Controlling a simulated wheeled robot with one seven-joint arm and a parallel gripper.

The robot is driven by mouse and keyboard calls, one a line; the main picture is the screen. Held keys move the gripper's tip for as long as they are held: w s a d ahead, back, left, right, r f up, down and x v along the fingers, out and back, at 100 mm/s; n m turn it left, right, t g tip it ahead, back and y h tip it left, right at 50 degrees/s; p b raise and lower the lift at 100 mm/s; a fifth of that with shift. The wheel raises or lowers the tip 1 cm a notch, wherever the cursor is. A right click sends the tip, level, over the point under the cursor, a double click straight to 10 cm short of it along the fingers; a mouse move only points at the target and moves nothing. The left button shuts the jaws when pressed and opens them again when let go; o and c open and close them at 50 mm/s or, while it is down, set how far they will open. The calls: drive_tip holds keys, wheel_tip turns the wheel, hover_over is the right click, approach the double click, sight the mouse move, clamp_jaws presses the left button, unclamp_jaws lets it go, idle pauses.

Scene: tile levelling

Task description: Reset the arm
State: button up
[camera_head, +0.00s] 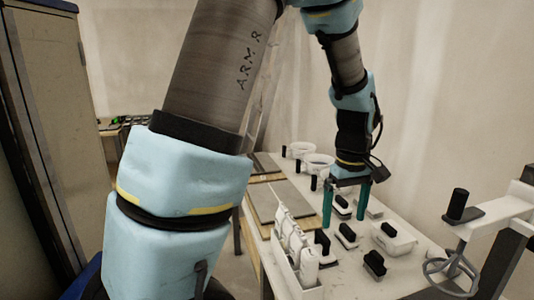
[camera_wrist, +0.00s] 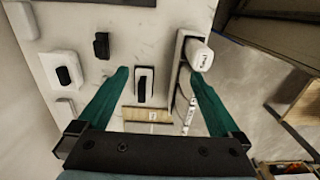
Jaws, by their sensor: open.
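My gripper (camera_head: 347,208) hangs over the white work table (camera_head: 345,278), its two green fingers pointing down and spread apart. In the wrist view my gripper (camera_wrist: 159,78) is open with nothing held between the fingers. A white block with a black handle (camera_wrist: 143,84) shows on the table between the fingers. I cannot tell how far above it the fingertips are. My arm bends from the upper middle of the head view down to the table.
A white rack with bottles (camera_head: 283,262) stands at the table's near left edge. Several black-handled tools, including one on a white box (camera_head: 393,239), lie around the gripper. White bowls (camera_head: 301,149) stand at the back.

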drive_tip(key=a+m+t, duration=0.3)
drive_tip(key=a+m, duration=0.1)
drive_tip(key=a, duration=2)
wheel_tip(320, 180, down, 10)
drive_tip(key=s+g+b, duration=0.1)
drive_tip(key=s+b, duration=0.1)
drive_tip(key=b, duration=0.8)
drive_tip(key=shift+a+f, duration=0.15)
drive_tip(key=shift+a, duration=0.05)
